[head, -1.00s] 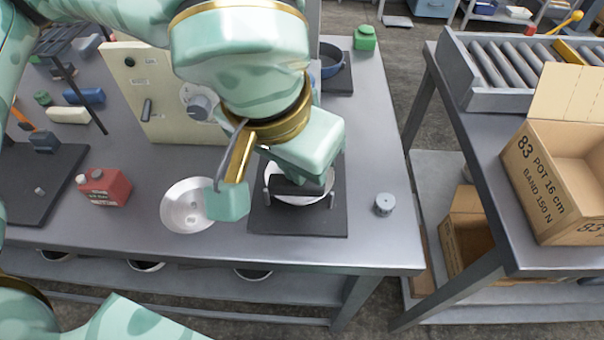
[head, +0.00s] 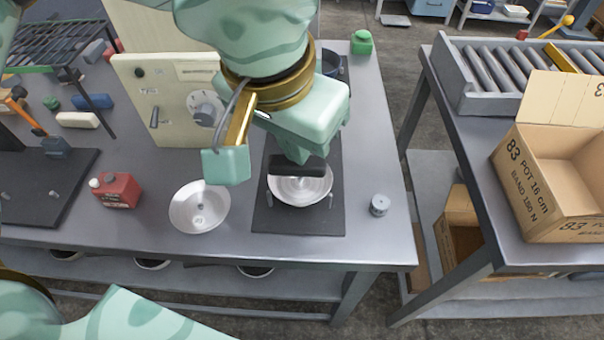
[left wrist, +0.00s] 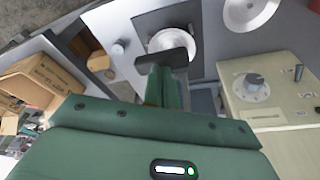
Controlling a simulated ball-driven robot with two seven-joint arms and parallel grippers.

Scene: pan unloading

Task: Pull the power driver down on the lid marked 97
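My left gripper (head: 298,155) is over the pale round metal dish (head: 300,190) on a dark mat (head: 340,212). Its fingers look closed on a black bar (head: 297,168), which appears above the dish and covers its far part. The left wrist view shows the green fingers (left wrist: 168,82) close together at the bar (left wrist: 160,62), with the dish (left wrist: 176,44) beyond. Small grey posts stand beside the dish. I can make out no power driver and no mark 97. My right gripper is not in view.
A second metal dish (head: 199,207) lies left of the mat, and a small grey cylinder (head: 380,205) right of it. A red can (head: 116,190) and a beige panel with a dial (head: 150,95) stand left. An open carton (head: 530,185) sits on the right-hand bench.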

